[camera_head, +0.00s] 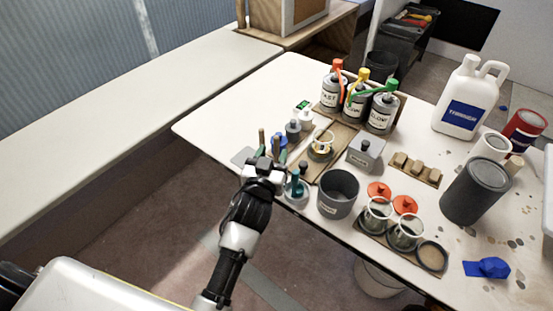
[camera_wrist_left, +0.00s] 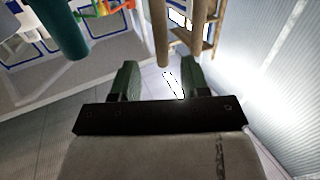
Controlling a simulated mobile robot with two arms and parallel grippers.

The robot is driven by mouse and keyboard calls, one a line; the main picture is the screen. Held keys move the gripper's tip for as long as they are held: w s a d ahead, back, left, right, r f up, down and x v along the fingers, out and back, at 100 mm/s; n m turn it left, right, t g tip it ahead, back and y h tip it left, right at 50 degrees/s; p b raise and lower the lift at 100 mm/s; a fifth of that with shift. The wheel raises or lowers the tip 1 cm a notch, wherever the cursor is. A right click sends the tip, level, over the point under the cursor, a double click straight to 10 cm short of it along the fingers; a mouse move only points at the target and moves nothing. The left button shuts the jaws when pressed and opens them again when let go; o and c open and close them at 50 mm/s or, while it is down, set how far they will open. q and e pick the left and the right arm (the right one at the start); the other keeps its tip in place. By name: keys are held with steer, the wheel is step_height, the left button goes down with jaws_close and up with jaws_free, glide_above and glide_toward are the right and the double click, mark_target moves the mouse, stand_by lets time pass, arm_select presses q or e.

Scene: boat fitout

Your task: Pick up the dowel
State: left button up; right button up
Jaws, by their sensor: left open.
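My left gripper (camera_head: 267,161) is open at the near left edge of the worktable. In the left wrist view its two dark green fingers (camera_wrist_left: 160,66) stand apart with nothing touching both. A brown wooden dowel (camera_wrist_left: 161,30) comes down from the top of that view, its end near the gap between the fingers. A similar thin brown stick shows just beyond the gripper in the head view (camera_head: 262,136), partly hidden by it. Whether the dowel lies fully between the fingers I cannot tell. My right gripper is not in view.
A teal-handled tool (camera_head: 295,182) stands in a small cup beside the gripper, with a grey pot (camera_head: 338,193) to its right. Three labelled pump bottles (camera_head: 379,112) stand behind. A white jug (camera_head: 468,100) is at the back right. The long bench (camera_head: 110,115) at left is clear.

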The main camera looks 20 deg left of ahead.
mark_target(276, 144)
arm_select(q)
steer(key=w, duration=0.6)
steer(key=shift+w+a+p, duration=0.3)
steer(key=shift+w+p, duration=0.05)
steer(key=shift+s, duration=0.1)
steer(key=shift+c, duration=0.2)
jaws_close()
